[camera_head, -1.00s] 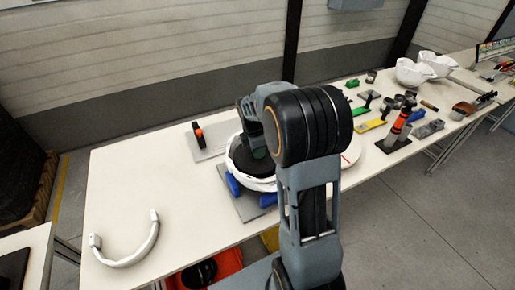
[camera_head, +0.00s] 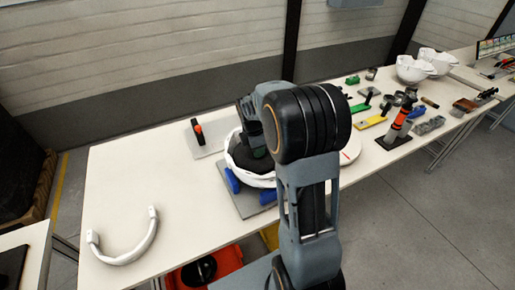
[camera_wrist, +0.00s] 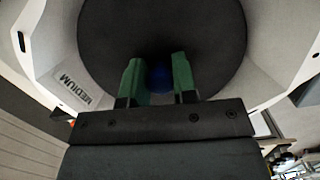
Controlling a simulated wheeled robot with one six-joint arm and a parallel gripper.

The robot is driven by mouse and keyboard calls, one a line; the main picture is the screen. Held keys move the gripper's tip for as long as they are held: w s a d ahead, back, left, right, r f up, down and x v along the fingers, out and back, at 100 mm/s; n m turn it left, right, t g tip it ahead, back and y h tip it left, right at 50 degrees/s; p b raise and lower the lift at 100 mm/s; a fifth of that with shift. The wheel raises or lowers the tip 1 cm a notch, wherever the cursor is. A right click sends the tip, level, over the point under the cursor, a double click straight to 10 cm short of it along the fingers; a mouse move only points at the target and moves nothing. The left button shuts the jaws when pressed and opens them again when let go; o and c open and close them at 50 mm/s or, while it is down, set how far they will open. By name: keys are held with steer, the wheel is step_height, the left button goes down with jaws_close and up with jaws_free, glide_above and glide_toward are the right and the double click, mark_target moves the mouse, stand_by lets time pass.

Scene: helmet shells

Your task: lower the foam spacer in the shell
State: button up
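The white helmet shell (camera_head: 233,167) sits in blue supports on a grey plate on the table, and its wall with the "MEDIUM" label (camera_wrist: 75,88) shows in the wrist view. The foam spacer (camera_wrist: 215,40) is a dark round pad that fills the middle of the wrist view, framed by the shell walls. It also shows as a dark patch in the shell in the head view (camera_head: 246,161). My gripper (camera_wrist: 158,80), with green fingers, is closed around a blue knob at the spacer's middle. The spacer's underside and its depth in the shell are hidden.
A grey plate with an orange-and-black tool (camera_head: 198,130) lies behind the shell. A white curved band (camera_head: 128,255) lies at the table's left. Several tools and white shells (camera_head: 412,70) stand to the right. The table between band and shell is clear.

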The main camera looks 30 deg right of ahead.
steer(key=shift+o, duration=1.4)
steer(key=shift+s+a+f, duration=0.1)
steer(key=shift+s+f, duration=0.1)
steer(key=shift+f, duration=0.25)
steer(key=shift+o, duration=1.2)
steer(key=shift+w+r, duration=0.1)
steer(key=shift+r, duration=0.45)
step_height(320, 180, up, 14)
steer(key=a, duration=0.1)
steer(key=shift+a+f, duration=0.25)
steer(key=s+a+f+m+t, duration=0.2)
steer(key=s+a+m, duration=0.2)
steer(key=s+m, duration=0.4)
steer(key=s+a+f+m+t+y, duration=0.1)
steer(key=s+a+m, duration=0.3)
steer(key=s+m, duration=0.4)
steer(key=shift+s+f+m+t, duration=0.3)
steer(key=shift+f+t, duration=0.2)
steer(key=shift+f, duration=0.2)
